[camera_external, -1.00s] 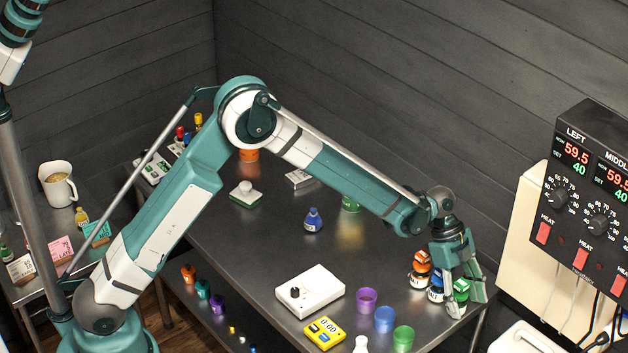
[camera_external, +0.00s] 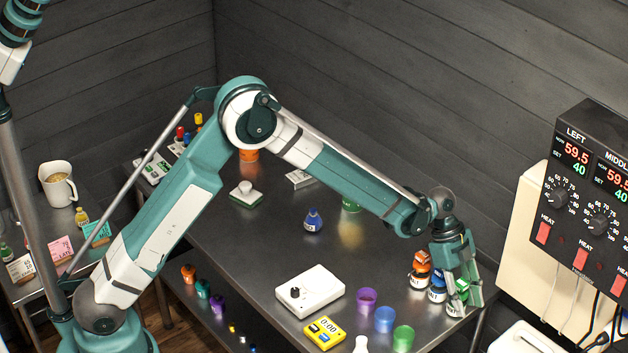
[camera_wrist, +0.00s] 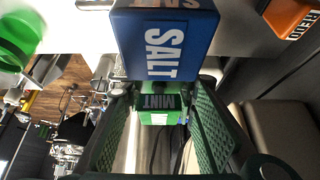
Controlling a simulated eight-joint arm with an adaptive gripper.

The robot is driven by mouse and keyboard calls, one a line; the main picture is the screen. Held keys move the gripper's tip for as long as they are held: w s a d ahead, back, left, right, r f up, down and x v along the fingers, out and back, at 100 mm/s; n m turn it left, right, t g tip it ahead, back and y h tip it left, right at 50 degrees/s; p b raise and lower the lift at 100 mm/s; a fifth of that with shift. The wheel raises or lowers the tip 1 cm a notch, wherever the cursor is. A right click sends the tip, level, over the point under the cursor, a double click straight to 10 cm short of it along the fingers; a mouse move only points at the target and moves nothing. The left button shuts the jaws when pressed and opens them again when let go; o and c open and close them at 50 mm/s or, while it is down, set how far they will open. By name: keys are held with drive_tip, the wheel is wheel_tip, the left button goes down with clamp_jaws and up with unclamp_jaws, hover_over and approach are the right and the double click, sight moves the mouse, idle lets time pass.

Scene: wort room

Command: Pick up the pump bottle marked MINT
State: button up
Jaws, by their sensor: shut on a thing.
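The green pump bottle marked MINT (camera_wrist: 158,102) is between the two ridged fingers of my gripper (camera_wrist: 160,125) in the wrist view. In the external view this green-topped bottle (camera_external: 462,287) stands at the right corner of the table, partly hidden by the fingers. My gripper (camera_external: 464,303) points down and is shut on it. The bottle still appears to be at table height. A blue bottle marked SALT (camera_wrist: 165,48) stands right beside it. It also shows in the external view (camera_external: 437,287).
An orange-topped bottle (camera_external: 420,268) stands beyond the blue one, close in the same row. Purple (camera_external: 367,299), blue (camera_external: 384,319) and green cups (camera_external: 403,338) stand to the left. The heater panel (camera_external: 590,200) is at the right. The table's middle is mostly clear.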

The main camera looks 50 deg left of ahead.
drive_tip(key=shift+r, duration=4.95)
